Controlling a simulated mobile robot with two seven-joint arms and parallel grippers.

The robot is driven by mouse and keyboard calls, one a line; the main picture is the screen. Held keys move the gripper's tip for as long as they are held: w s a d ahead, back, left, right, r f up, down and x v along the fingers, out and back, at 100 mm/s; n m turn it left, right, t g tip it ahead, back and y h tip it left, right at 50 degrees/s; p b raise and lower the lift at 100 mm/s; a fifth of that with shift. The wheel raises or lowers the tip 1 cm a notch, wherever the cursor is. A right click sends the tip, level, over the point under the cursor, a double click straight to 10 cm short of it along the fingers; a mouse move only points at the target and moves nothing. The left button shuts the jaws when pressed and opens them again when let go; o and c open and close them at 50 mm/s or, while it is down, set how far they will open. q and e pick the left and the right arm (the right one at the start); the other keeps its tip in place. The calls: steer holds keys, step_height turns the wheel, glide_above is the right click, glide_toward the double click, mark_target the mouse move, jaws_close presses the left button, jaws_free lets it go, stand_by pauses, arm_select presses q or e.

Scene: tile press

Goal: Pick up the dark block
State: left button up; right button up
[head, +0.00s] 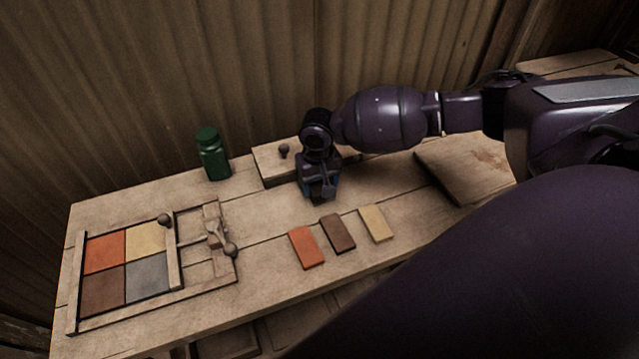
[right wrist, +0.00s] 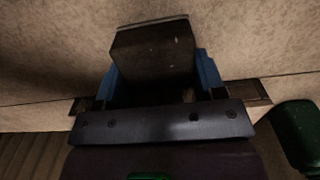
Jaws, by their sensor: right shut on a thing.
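The dark block (right wrist: 153,48) is between the blue-padded fingers of my right gripper (right wrist: 158,72) in the right wrist view. The gripper is shut on it, with a finger along each side. In the head view my right gripper (head: 320,188) points down over the back middle of the table and mostly hides the block. I cannot tell whether the block touches the table or is just above it. My left gripper is not in view.
Orange (head: 306,247), brown (head: 338,232) and yellow (head: 376,223) tiles lie in front of the gripper. A wooden frame (head: 75,285) with coloured tiles and a press lever is at left. A green bottle (head: 213,157) and a knobbed wooden box (head: 268,160) stand behind.

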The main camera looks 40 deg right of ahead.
step_height(320, 180, up, 20)
steer(key=p, duration=0.3)
steer(key=shift+f, duration=0.15)
